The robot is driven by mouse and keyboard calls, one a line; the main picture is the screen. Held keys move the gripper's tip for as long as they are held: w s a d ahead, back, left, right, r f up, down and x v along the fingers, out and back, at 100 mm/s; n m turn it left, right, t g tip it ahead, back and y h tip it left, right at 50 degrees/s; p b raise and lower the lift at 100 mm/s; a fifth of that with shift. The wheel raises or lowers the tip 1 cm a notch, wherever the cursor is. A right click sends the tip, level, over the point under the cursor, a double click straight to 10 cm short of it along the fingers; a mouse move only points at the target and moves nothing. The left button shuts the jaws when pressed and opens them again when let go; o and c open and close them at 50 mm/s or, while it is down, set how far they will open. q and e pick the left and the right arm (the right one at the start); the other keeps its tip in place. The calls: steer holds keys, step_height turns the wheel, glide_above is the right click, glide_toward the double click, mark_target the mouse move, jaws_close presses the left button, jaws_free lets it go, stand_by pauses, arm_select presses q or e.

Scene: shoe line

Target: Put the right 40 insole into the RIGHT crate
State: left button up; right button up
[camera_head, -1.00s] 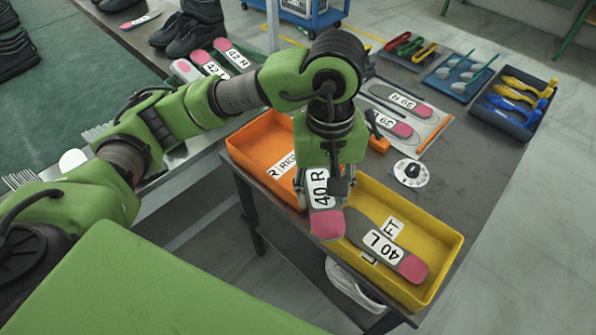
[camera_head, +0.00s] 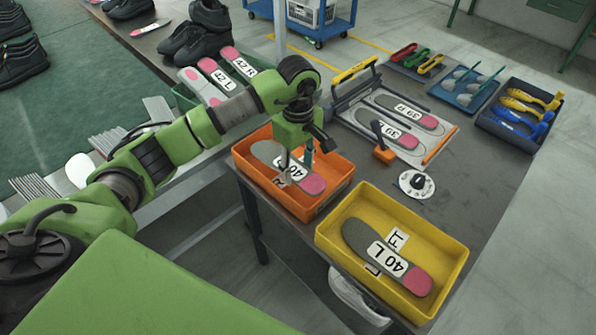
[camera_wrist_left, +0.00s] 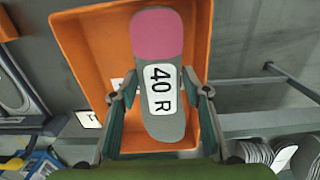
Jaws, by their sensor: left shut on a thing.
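The right 40 insole, grey with a pink end and a "40 R" label, is at the orange RIGHT crate (camera_head: 335,193); its pink end (camera_head: 313,184) points to the lower right. My left gripper (camera_head: 295,168) is shut on this insole from above. In the left wrist view the insole (camera_wrist_left: 160,125) lies between the two fingers (camera_wrist_left: 163,92), over the orange crate (camera_wrist_left: 84,43). I cannot tell whether it touches the crate floor. The gripper partly hides the insole in the head view. My right gripper is out of view.
A yellow LEFT crate (camera_head: 447,270) stands to the right, holding the left 40 insole (camera_head: 365,238).

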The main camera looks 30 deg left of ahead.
mark_target(298, 167)
arm_select(q)
steer(key=shift+w+a+f, duration=0.2)
steer(key=shift+w+f, duration=0.3)
steer(key=shift+f, duration=0.15)
steer(key=shift+w+a+f, duration=0.2)
steer(key=shift+w+f, duration=0.25)
steer(key=shift+f, duration=0.15)
step_height(298, 167, down, 2)
steer(key=shift+s+f+p, duration=0.1)
steer(key=shift+f+p, duration=0.1)
steer(key=shift+p, duration=0.5)
steer(key=shift+f, duration=0.25)
steer(key=shift+f, duration=0.1)
steer(key=o, duration=0.7)
steer(key=shift+f+b, duration=0.1)
steer(key=shift+b, duration=0.2)
steer(key=o, duration=0.4)
